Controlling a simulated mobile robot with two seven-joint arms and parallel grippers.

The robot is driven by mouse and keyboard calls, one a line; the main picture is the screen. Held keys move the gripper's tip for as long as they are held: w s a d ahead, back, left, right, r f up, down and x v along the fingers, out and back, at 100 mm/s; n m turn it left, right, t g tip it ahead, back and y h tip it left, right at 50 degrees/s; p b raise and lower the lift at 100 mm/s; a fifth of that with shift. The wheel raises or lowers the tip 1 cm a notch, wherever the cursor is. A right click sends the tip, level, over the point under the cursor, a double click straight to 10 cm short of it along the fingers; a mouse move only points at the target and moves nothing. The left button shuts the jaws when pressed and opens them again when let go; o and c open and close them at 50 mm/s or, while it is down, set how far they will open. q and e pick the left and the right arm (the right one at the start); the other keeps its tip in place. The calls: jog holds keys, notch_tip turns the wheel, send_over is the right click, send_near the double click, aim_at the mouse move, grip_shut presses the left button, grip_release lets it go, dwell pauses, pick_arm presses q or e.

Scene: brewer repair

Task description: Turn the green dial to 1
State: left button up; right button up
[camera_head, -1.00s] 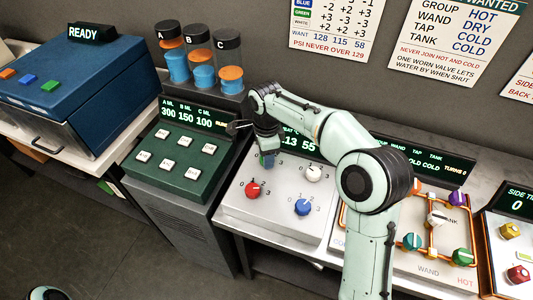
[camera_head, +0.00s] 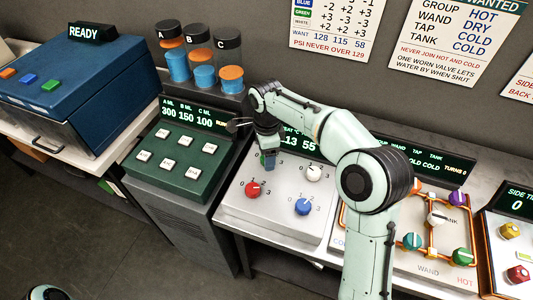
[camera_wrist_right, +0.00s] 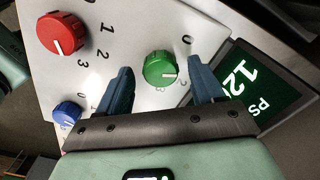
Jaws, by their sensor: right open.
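The green dial (camera_wrist_right: 160,68) sits on the light control panel in the right wrist view, with a white pointer mark toward the picture's right. A 0 is printed up and right of it; the other digits around it are partly hidden. My right gripper (camera_wrist_right: 161,77) is open, with one blue finger on each side of the dial; I cannot tell whether either touches it. In the head view my right gripper (camera_head: 268,160) is over the back left of the panel (camera_head: 280,222) and largely hides the dial.
A red dial (camera_head: 253,189), a white dial (camera_head: 313,173) and a blue dial (camera_head: 303,207) share the panel. A lit readout (camera_wrist_right: 245,83) stands close beside the right finger. A green button box (camera_head: 178,155) is at left, and copper pipes with valves (camera_head: 432,235) are at right.

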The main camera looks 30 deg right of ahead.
pick_arm(q)
jog(key=w+r+p, duration=0.2)
jog(key=r, duration=0.1)
jog(key=shift+w+r+p, duration=0.3)
jog(key=shift+w, duration=0.1)
pick_arm(e)
notch_tip(320, 180, up, 13)
pick_arm(q)
jog(key=shift+s, duration=0.1)
pick_arm(e)
jog(key=shift+f, duration=0.1)
